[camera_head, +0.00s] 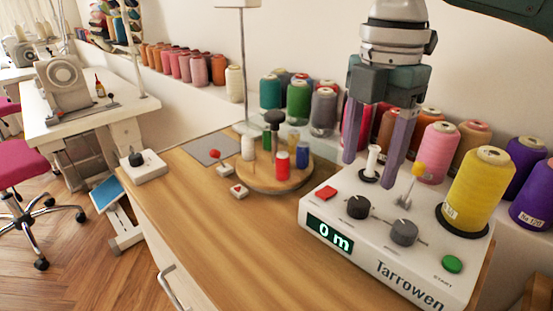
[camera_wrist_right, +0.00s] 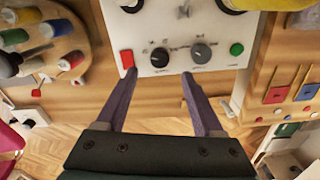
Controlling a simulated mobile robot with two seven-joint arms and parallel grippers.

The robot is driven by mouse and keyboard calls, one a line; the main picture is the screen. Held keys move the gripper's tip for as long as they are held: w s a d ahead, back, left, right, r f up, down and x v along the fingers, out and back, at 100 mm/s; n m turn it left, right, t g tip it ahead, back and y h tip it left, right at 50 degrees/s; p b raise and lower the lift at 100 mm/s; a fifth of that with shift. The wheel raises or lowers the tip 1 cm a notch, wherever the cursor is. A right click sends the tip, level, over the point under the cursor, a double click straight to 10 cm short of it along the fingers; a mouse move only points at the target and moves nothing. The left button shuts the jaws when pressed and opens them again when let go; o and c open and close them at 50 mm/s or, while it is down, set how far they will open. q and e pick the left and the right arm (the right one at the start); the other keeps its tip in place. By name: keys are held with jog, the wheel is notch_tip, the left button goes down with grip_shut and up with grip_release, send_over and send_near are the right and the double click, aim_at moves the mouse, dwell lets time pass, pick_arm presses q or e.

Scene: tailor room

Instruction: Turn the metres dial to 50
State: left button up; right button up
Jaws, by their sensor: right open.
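The white winding machine (camera_head: 335,265), marked Tarrowen, stands on the wooden table and its display (camera_head: 330,236) reads 0 m. Its top has a black dial (camera_head: 357,207) and a grey dial (camera_head: 404,232); their labels are too small to read, so I cannot tell which is for metres. Both dials also show in the right wrist view, black (camera_wrist_right: 159,57) and grey (camera_wrist_right: 201,53). My right gripper (camera_head: 371,174) is open and empty, pointing down above the machine, apart from both dials. My left gripper is not in view.
A red button (camera_head: 327,193) and a green button (camera_head: 452,264) flank the dials. A yellow spool (camera_head: 478,190) stands on the machine's right. A round wooden spool stand (camera_head: 255,180) is left. Several thread cones line the wall behind.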

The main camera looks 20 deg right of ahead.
aim_at(359, 202)
notch_tip(359, 202, down, 7)
jog(key=shift+r+b, duration=0.2)
jog(key=shift+b, duration=0.35)
jog(key=shift+c, duration=0.3)
grip_shut()
